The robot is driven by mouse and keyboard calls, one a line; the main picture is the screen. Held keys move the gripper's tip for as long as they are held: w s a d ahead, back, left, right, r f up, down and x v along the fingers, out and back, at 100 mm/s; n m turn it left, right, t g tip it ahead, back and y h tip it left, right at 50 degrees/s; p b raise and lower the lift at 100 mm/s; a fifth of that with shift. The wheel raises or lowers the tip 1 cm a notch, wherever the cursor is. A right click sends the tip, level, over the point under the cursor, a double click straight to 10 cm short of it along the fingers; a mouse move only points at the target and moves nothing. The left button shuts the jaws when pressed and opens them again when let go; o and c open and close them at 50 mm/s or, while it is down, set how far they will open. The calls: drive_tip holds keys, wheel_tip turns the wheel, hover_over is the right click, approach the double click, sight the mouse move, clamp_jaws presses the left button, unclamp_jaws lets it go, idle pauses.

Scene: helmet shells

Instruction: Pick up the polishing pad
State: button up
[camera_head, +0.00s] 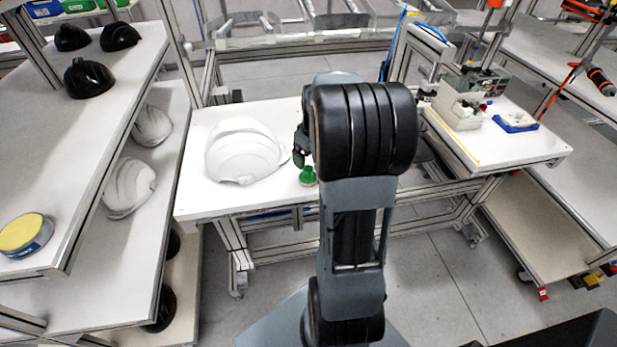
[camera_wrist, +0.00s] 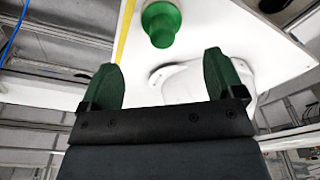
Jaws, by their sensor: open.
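The polishing pad, a small green piece with a round knob (camera_head: 307,175), stands near the front edge of the white middle table (camera_head: 195,200), just right of the white helmet shell (camera_head: 240,150). In the wrist view the pad (camera_wrist: 161,24) is at the top, beyond my fingertips and roughly centred between them. My gripper (camera_wrist: 161,64) is open and empty, its two green fingers apart. In the head view my arm hides most of the gripper; a dark part of it shows beside the pad. The pad's underside is hidden.
The helmet shell stands close to the pad and also shows behind my fingers in the wrist view (camera_wrist: 178,75). Left shelves hold black shells (camera_head: 88,78), white shells (camera_head: 130,188) and a yellow-topped tin (camera_head: 25,236). A right table (camera_head: 500,150) carries boxes.

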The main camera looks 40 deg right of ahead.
sight(308, 168)
drive_tip(key=shift+w+a+f, duration=0.1)
drive_tip(key=shift+w+f, duration=0.1)
drive_tip(key=shift+f, duration=1.2)
drive_tip(key=shift+w+a+f, duration=0.1)
drive_tip(key=shift+w+f, duration=0.05)
drive_tip(key=shift+f, duration=1.3)
drive_tip(key=shift+w+a+f, duration=0.1)
drive_tip(key=shift+w+f, duration=0.1)
drive_tip(key=shift+f, duration=1.2)
drive_tip(key=shift+c, duration=0.5)
drive_tip(key=c, duration=0.9)
